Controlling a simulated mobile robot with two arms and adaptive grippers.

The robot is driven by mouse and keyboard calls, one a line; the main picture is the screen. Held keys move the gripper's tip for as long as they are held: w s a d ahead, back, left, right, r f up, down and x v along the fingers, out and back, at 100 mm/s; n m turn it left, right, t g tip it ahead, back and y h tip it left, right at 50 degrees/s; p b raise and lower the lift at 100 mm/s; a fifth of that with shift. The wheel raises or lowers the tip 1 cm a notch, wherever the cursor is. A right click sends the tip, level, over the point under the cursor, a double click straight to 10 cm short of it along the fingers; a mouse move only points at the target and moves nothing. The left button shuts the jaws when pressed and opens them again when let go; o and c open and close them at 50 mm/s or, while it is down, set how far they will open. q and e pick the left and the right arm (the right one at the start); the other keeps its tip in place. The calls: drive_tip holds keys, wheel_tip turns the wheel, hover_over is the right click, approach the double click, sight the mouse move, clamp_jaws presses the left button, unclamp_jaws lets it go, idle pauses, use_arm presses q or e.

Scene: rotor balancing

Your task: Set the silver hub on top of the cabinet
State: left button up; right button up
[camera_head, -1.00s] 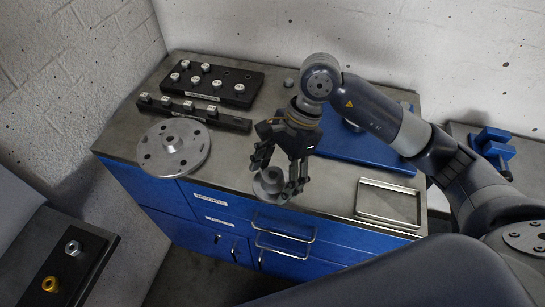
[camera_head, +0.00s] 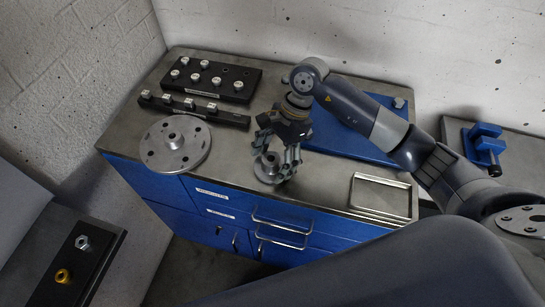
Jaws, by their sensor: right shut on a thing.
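The silver hub (camera_head: 266,174) is a small round metal piece with a flange, low over the front part of the cabinet top (camera_head: 225,170). I cannot tell for sure whether its underside touches the surface. My right gripper (camera_head: 277,170) points down from above and is shut on the hub, its fingers hiding part of it. The cabinet is blue with a grey metal top, drawers and doors. My left gripper is not in view.
A large silver disc with holes (camera_head: 190,153) lies left of the hub. Black racks with silver pieces (camera_head: 222,80) stand behind it. A blue plate (camera_head: 350,145) and an empty metal tray (camera_head: 381,195) lie to the right. A blue vise (camera_head: 484,143) is farther right.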

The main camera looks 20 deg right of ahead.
drive_tip(key=shift+f, duration=0.1)
drive_tip(key=o, duration=1.3)
drive_tip(key=shift+d+r, duration=0.1)
drive_tip(key=shift+r, duration=0.2)
drive_tip(key=b+v, duration=0.3)
drive_tip(key=v, duration=0.8)
drive_tip(key=shift+r+b, duration=0.3)
drive_tip(key=shift+b, duration=0.1)
drive_tip(key=shift+d, duration=0.1)
